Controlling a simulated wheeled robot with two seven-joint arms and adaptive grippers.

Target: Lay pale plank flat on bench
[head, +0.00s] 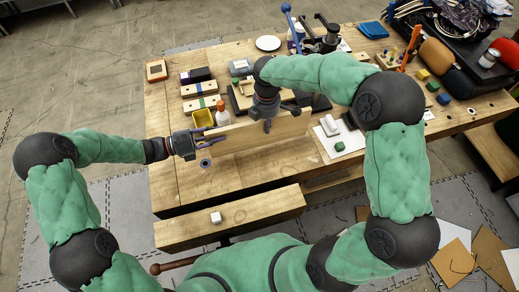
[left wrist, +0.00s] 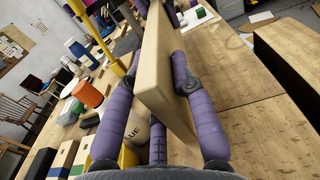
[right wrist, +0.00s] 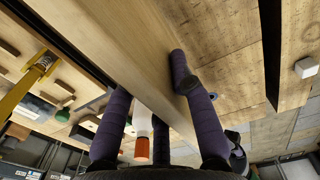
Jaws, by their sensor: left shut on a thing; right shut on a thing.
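The pale plank (head: 238,138) is held on its long edge above the wooden bench (head: 235,182), with a broad face toward me. I cannot tell whether its lower edge touches the bench. My left gripper (head: 197,145) is shut on the plank near its left end. In the left wrist view the plank (left wrist: 160,75) runs between the purple fingers. My right gripper (head: 268,123) comes from above and is shut on the plank right of its middle. The right wrist view shows the plank (right wrist: 135,50) between its fingers.
Behind the plank are a glue bottle (head: 222,114), a yellow bin (head: 203,119) and several wooden blocks. A white sheet (head: 341,138) lies to the right. A small white cube (head: 216,218) sits on the front ledge (head: 265,206). The bench in front of the plank is mostly clear.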

